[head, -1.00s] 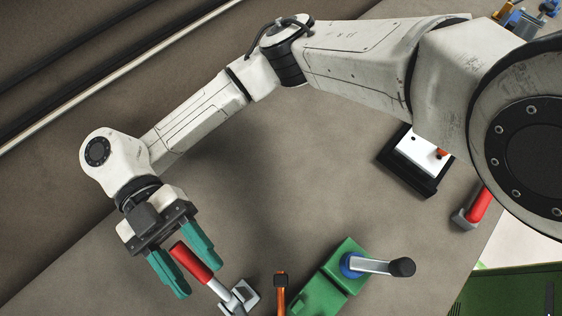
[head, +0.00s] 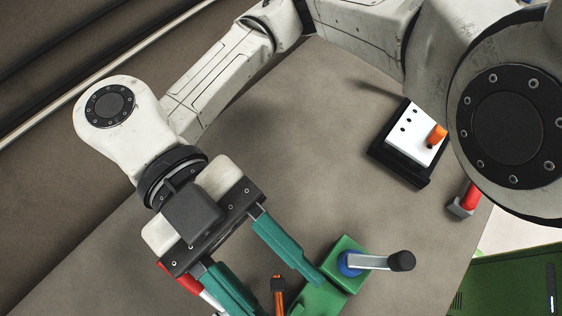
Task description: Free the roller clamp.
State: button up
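My gripper (head: 286,298), with two teal fingers, is open at the lower middle of the head view. A narrow orange-and-dark upright part (head: 278,296) shows in the gap between the fingers; I cannot tell whether they touch it. A green block device (head: 345,247) with a blue hub (head: 350,263) and a grey lever with a black knob (head: 401,261) is right of the fingers. The right fingertip overlaps its left end in the picture. A red-handled tool (head: 187,284) is mostly hidden behind my gripper. I cannot tell which part is the roller clamp.
A white plate with holes and an orange peg (head: 437,133) sits on a black base (head: 378,152) at the right. A green cabinet (head: 510,280) stands beyond. The table (head: 290,130) is clear in the middle.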

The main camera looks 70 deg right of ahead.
jog(key=shift+s+d+r, duration=0.15)
jog(key=shift+s+r, duration=0.1)
jog(key=shift+s, duration=0.2)
jog(key=shift+s+d+r, duration=0.15)
jog(key=shift+s+r, duration=0.05)
jog(key=shift+s, duration=0.25)
